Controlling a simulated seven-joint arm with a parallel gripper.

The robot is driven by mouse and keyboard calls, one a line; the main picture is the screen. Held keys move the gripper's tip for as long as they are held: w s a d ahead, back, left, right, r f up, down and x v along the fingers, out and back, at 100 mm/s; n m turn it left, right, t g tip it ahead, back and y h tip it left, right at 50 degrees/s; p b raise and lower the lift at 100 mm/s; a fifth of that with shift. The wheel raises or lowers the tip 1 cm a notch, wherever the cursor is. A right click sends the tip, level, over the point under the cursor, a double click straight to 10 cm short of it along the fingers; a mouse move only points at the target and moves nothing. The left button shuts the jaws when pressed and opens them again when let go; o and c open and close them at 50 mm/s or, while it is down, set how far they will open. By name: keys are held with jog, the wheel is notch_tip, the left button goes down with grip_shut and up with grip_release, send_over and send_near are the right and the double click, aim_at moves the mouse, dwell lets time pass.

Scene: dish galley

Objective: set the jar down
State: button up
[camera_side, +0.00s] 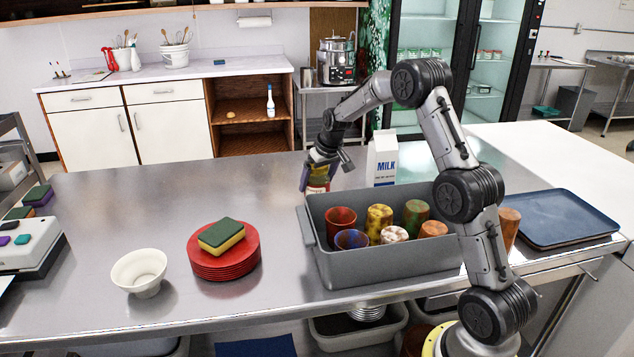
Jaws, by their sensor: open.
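The jar (318,179), with a yellow-and-red label, stands upright at the back left corner of the grey bin (372,273). Its base is close to the bin's rim in the picture, and I cannot tell for certain whether it rests on the steel counter behind. My gripper (322,168) points down over the jar's top, with its fingers open and apart. One finger shows along the jar's left side and another part sticks out to the right. The jar's upper part is partly hidden by the gripper.
A milk carton (382,158) stands right of the jar, behind the bin. The bin holds several coloured cups. Red plates (224,263) with a sponge (221,236) on top and a white bowl (140,271) stand left. A blue tray (556,218) lies right. The counter left of the jar is clear.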

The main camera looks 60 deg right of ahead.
jog(key=v, duration=1.1)
jog(key=s+a+r+n, duration=0.1)
jog(key=s+a+r, duration=0.4)
jog(key=a, duration=0.3)
jog(key=s+a+f+n+y, duration=0.1)
jog(key=s+a, duration=0.7)
jog(key=s, duration=0.4)
jog(key=s+a+f+n+t, duration=0.1)
jog(key=s+a+n, duration=0.1)
jog(key=s+a, duration=0.7)
jog(key=s, duration=0.4)
jog(key=shift+s+y, duration=0.25)
jog(key=shift+y, duration=0.15)
jog(key=shift+n, duration=0.3)
